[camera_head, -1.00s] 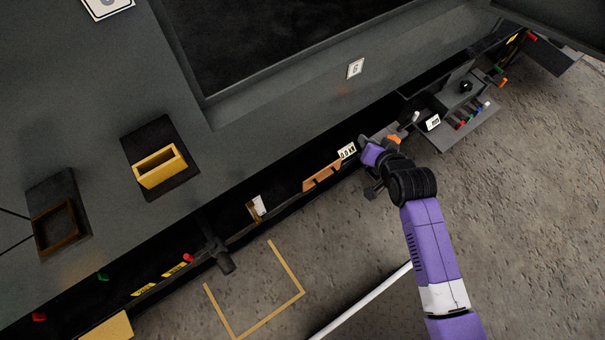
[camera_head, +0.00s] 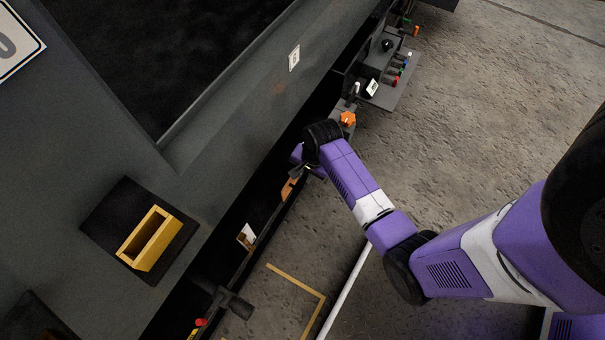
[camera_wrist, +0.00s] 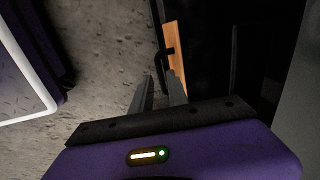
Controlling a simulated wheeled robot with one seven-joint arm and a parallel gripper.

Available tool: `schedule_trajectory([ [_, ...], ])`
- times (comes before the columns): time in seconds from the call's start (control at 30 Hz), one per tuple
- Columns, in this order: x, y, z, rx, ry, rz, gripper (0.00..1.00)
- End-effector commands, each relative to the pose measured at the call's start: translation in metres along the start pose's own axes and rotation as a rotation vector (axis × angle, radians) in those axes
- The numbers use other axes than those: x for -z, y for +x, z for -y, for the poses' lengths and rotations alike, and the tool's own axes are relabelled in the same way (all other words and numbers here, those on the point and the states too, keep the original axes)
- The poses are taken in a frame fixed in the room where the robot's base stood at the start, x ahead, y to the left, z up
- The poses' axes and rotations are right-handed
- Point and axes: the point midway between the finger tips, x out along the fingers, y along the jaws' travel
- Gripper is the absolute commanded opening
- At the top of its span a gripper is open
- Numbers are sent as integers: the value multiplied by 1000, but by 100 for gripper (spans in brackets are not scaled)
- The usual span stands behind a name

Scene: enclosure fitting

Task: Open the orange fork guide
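In the head view an orange-brown piece (camera_head: 288,190) shows in the dark slot along the machine's lower edge, partly covered by my arm. My gripper (camera_wrist: 160,76) has its two grey fingers apart with nothing between them. The tips point toward the handle and appear short of it. In the head view the fingers are mostly hidden by my wrist.
An orange knob (camera_head: 347,119) and a side shelf (camera_head: 397,88) with coloured pegs lie farther along the machine. A yellow frame (camera_head: 150,239) sits on the machine top. A dark T-shaped handle (camera_head: 228,300) juts out below. Concrete floor (camera_head: 480,120) to the right is open.

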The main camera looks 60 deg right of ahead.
Motion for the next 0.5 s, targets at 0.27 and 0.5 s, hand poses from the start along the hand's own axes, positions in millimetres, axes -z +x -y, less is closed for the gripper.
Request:
schedule_trajectory([
  [0.27, 0, 34, 0, 1, -2, -1, 20],
  [0.5, 0, 37, 0, 1, -2, -1, 20],
])
